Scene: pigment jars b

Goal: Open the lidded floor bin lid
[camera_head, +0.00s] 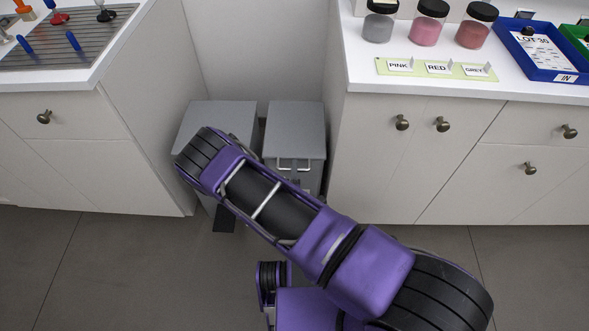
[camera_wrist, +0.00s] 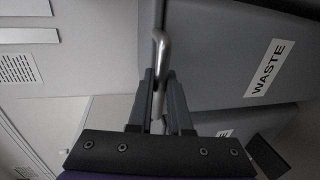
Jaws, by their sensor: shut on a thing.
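The lidded floor bin (camera_head: 297,122) is a grey box standing between two cabinets in the head view, on the right of a pair of grey bins. Its lid appears flat and closed. A metal bar handle (camera_head: 295,167) shows at its front upper edge. In the wrist view, the grey bin front (camera_wrist: 222,65) carries a WASTE label (camera_wrist: 265,68). My gripper (camera_wrist: 160,82) is shut on the handle (camera_wrist: 161,45), which runs between its fingers. In the head view, my arm hides most of the gripper.
A second grey bin (camera_head: 222,115) stands close on the left, with a dark pedal (camera_head: 223,219) at its foot. White cabinets flank both bins. Jars (camera_head: 428,24), a label strip (camera_head: 437,69) and a blue tray (camera_head: 541,55) sit on the right counter. The floor in front is clear.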

